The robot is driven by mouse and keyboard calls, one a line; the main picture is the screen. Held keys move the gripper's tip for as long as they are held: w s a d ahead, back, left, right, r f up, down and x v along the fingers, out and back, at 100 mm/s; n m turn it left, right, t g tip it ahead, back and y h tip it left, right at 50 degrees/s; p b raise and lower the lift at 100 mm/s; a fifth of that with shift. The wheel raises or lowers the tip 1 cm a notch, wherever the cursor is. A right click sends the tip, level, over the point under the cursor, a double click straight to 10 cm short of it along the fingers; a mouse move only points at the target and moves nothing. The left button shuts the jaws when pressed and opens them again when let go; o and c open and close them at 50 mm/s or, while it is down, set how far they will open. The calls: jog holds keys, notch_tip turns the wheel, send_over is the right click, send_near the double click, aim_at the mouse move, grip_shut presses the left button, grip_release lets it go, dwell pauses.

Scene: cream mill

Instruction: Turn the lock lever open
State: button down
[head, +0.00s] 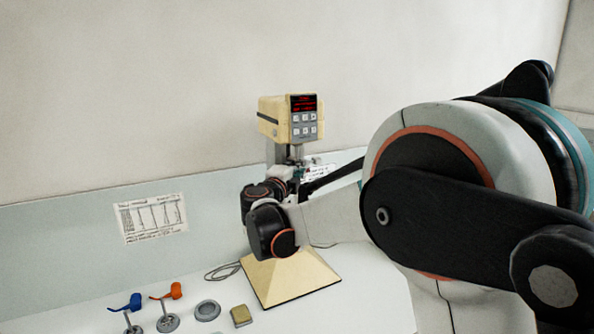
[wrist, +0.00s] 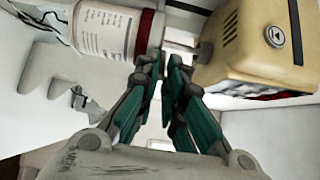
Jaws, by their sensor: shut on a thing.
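The cream mill (head: 273,112) stands on the bench with a red-lit display and buttons on its head. Its cream housing (wrist: 240,45) also shows at the right of the wrist view. My gripper (wrist: 166,66) has its teal and grey fingers close together beside the housing, shut on a small part there. That part seems to be the lock lever, but the fingertips mostly hide it, and its angle cannot be told. A short grey stub (wrist: 203,52) shows between the fingertips and the housing. In the head view my wrist and arm hide the fingertips.
A labelled white cylinder (wrist: 104,30) lies close to the left of my fingers in the wrist view. The mill's cream sloped base (head: 290,275) is below my wrist. Blue (head: 133,302) and orange (head: 174,291) handled tools, a grey ring (head: 207,310) and a small yellowish block (head: 241,316) stand at the front left.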

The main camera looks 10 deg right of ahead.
jog(key=c, duration=1.7)
grip_release()
jog(key=v, duration=1.2)
